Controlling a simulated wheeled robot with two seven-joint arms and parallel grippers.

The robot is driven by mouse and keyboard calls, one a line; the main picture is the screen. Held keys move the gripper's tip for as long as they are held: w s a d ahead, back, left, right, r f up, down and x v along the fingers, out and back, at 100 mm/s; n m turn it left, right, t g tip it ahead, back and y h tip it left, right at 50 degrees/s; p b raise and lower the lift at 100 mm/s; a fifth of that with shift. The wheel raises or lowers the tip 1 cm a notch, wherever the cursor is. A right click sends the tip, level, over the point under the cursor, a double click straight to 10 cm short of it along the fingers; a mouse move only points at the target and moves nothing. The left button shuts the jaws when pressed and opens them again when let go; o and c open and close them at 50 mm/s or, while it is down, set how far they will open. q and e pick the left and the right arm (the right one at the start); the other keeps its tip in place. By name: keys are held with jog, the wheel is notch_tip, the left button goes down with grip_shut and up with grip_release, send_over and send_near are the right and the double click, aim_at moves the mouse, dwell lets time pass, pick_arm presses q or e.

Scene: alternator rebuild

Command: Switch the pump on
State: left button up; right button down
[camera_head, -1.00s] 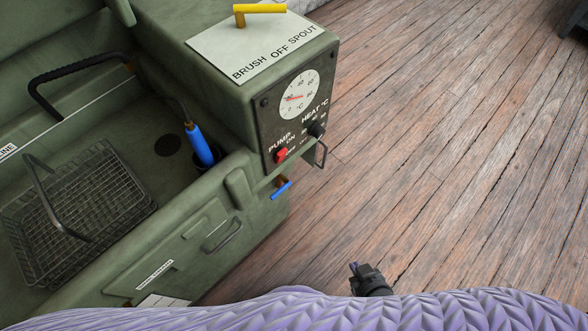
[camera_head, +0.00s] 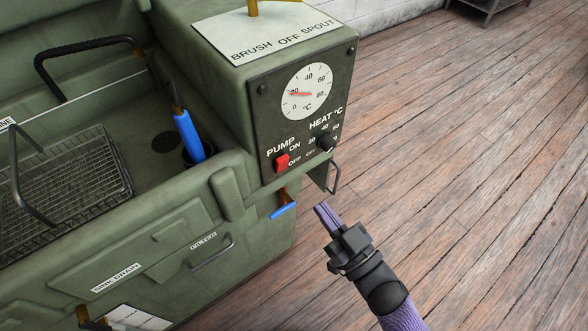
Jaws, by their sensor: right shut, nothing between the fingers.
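I cannot tell surely which way the rocker is tipped. My right gripper (camera_head: 322,212) is shut and empty. It is in front of and below the panel, to the lower right of the switch, apart from it, with its fingers pointing up and left. My left gripper does not show.
A black heat knob (camera_head: 325,142) and a dial gauge (camera_head: 306,92) share the panel. A metal loop handle (camera_head: 335,177) and a blue-handled valve (camera_head: 283,211) stick out below. A blue brush (camera_head: 188,136) and a wire basket (camera_head: 70,185) are in the sink.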

aim_at(286, 160)
jog(key=b+x, duration=0.1)
jog(key=x, duration=0.8)
jog(key=shift+w+a+r+b, duration=0.1)
jog(key=shift+w+a+b, duration=0.1)
jog(key=shift+w+b, duration=0.15)
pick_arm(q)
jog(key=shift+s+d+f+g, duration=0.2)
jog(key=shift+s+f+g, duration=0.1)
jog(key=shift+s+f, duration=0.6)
pick_arm(e)
jog(key=shift+s, duration=0.1)
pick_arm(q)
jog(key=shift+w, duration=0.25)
